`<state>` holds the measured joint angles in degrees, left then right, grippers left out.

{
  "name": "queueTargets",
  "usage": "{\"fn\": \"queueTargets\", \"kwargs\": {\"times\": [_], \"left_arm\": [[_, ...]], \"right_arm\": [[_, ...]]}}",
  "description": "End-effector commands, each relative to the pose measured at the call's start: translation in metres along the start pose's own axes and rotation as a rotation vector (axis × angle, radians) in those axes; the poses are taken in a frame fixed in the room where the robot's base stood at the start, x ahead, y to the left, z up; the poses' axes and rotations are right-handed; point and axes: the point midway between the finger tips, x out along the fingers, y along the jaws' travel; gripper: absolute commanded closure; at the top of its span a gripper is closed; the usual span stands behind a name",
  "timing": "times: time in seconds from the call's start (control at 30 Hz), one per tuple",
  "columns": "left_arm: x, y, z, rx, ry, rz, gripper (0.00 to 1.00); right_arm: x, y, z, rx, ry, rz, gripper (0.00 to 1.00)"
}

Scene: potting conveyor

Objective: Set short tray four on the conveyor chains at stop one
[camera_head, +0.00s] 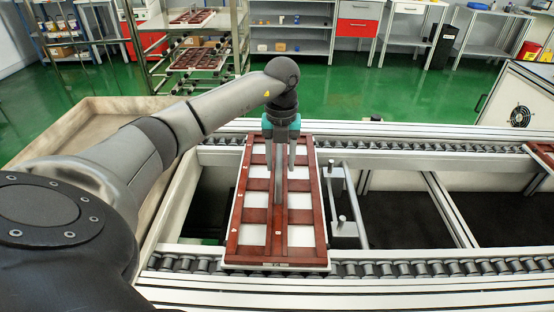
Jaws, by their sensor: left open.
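A short red-brown tray (234,222) with white-looking cells lies lengthwise across the gap between the near roller chain (420,268) and the far chain (215,139). Its near end overlaps the near chain and its far end reaches the far chain; it looks flat. A small label shows on its near edge, too small to read. My left gripper (285,168) points down over the tray's middle bar, open, with its fingers apart. I cannot tell whether the fingers touch the tray. My right gripper is not in view.
A metal bracket with upright pins (342,200) stands just right of the tray. Another red-brown tray (543,151) sits at the right edge. A rack (160,50) with more trays stands behind at left. A beige bin (80,118) lies left of the conveyor.

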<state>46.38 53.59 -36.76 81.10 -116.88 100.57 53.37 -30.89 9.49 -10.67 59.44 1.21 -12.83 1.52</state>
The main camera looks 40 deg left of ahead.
Motion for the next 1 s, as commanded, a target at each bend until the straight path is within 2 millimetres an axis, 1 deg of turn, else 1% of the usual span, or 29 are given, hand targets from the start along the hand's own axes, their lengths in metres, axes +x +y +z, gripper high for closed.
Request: {"fn": "queueTargets", "kwargs": {"times": [0.03,0.1,0.13,0.17,0.23,0.3,0.4,0.5,0.6,0.7,0.8,0.9,1.0], "left_arm": [[0.003,0.0,0.001,0.0,-0.003,-0.002,0.5],[-0.005,0.0,0.001,0.0,-0.003,-0.002,0.5],[-0.009,0.0,0.001,-0.001,-0.003,-0.002,0.5],[-0.013,0.0,0.001,-0.001,-0.003,-0.002,0.5],[-0.023,0.0,0.001,0.0,-0.004,-0.002,0.5],[-0.043,-0.001,0.001,0.0,-0.006,-0.003,0.5],[-0.066,-0.001,0.001,0.0,-0.005,-0.004,0.5],[-0.086,-0.001,0.001,-0.001,-0.005,-0.003,0.5],[-0.1,0.0,0.001,0.0,-0.002,-0.002,0.5],[-0.108,0.0,0.0,0.0,-0.001,-0.001,0.5],[-0.113,0.0,0.0,0.0,-0.001,0.0,0.5],[-0.114,0.0,0.0,0.0,-0.001,0.0,0.5],[-0.113,0.0,0.0,0.0,0.0,0.0,0.5]], "right_arm": [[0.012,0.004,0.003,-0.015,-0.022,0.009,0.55],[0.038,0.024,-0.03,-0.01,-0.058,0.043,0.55],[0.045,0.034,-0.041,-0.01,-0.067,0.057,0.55],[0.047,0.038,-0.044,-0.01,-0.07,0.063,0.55],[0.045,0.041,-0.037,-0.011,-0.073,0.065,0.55],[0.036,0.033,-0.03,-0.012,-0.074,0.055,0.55],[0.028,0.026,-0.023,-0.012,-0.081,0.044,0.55],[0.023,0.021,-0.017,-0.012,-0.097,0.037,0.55],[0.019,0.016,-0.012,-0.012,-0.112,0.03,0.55],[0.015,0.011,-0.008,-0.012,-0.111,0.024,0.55],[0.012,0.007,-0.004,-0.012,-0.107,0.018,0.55],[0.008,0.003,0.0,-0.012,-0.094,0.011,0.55],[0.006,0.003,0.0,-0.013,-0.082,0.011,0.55]]}}
